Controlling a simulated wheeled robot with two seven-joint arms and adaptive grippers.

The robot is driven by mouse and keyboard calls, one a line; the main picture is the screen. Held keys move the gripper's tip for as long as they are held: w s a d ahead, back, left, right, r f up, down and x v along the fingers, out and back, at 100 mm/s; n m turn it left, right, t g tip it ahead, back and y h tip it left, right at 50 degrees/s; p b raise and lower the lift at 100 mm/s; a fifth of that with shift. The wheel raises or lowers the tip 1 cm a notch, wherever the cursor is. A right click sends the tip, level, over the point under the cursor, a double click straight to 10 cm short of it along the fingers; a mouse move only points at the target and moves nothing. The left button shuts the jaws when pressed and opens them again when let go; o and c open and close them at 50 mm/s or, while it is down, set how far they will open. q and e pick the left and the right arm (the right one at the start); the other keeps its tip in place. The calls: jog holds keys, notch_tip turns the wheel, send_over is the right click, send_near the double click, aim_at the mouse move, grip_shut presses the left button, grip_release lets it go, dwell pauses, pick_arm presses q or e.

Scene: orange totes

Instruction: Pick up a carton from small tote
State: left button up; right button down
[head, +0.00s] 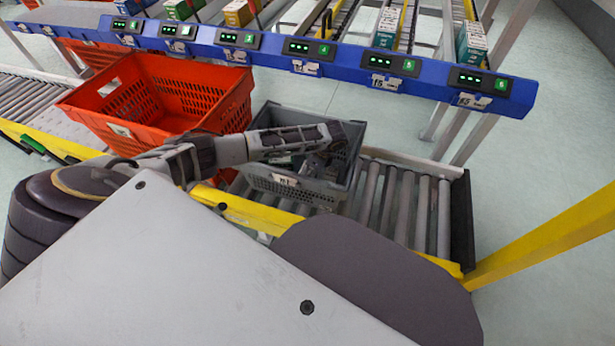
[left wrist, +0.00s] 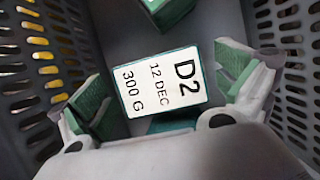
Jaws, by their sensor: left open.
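The small grey tote (head: 285,185) stands on the roller conveyor in the head view. My left arm reaches over it, with my left gripper (head: 312,166) pointing down inside. In the left wrist view my left gripper (left wrist: 166,84) is open, its green-padded fingers on either side of a carton (left wrist: 160,82). That carton has a white label face reading D2, 12 DEC, 300 G, with green edges. My right gripper is not in view.
A larger orange tote (head: 165,95) stands left of the grey one, looking empty where visible. A blue rail (head: 340,62) with numbered displays crosses behind, with cartons in lanes beyond. Bare rollers (head: 405,205) lie right of the grey tote. A yellow post (head: 550,235) stands at right.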

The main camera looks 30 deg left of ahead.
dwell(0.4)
pick_arm(q)
jog(key=c, duration=1.2)
jog(key=shift+c, duration=0.2)
jog(key=shift+r, duration=0.1)
jog(key=shift+r+p, duration=0.4)
jog(key=shift+r, duration=0.25)
notch_tip(320, 180, up, 7)
jog(key=p, duration=0.3)
jog(key=shift+f, duration=0.2)
jog(key=shift+r+p, duration=0.5)
jog(key=shift+r, duration=0.5)
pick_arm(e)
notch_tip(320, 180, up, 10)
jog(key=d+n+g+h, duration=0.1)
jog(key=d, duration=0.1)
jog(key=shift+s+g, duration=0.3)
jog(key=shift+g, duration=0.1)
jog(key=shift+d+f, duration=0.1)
